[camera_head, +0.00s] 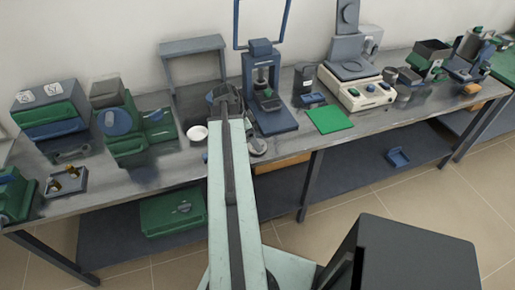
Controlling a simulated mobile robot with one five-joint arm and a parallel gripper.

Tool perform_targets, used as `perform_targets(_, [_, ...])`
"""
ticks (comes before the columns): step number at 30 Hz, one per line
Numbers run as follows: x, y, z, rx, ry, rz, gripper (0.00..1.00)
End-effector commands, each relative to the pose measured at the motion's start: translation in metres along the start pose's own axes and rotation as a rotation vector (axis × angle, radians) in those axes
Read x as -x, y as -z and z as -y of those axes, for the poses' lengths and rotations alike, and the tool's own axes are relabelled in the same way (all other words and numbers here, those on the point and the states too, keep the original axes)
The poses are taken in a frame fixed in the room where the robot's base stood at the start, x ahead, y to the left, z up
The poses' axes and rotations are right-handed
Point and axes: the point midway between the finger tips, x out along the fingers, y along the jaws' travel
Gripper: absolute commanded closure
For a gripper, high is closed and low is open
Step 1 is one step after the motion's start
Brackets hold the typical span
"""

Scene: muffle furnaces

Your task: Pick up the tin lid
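My pale arm reaches up from the bottom of the view over the bench (180,176). Its far end is in front of a dark round pot-like shape (225,95). I cannot make out my gripper's fingers there or see whether they hold anything. A small round grey metallic piece (257,147) lies on the bench close to the right of my arm. It may be the tin lid, but it is too small to be sure. A small white dish (197,133) lies to the left of my arm.
A blue press (272,118) stands right of the arm, then a green mat (329,119) and a white balance-like device (356,92). Green machines (125,125) and a small tray (66,182) crowd the left. A lower shelf holds a green case (172,211).

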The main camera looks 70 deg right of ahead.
Motion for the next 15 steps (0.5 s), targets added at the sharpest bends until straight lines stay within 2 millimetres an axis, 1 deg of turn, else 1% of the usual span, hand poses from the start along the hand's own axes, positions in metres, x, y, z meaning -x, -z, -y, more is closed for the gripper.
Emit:
perform_targets(1, [-0.014, -0.002, -0.001, -0.002, -0.001, 0.0, 0.0])
perform_targets(3, [-0.028, -0.001, -0.001, -0.003, -0.001, 0.0, 0.0])
perform_targets(6, [-0.044, -0.001, -0.001, -0.001, 0.0, 0.0, 0.0])
perform_targets(8, [-0.048, 0.001, -0.001, 0.0, 0.0, 0.0, 0.0])
perform_targets(14, [-0.044, 0.003, -0.001, 0.0, 0.0, 0.0, 0.0])
perform_targets(15, [-0.044, 0.003, -0.001, 0.0, 0.0, 0.0, 0.08])
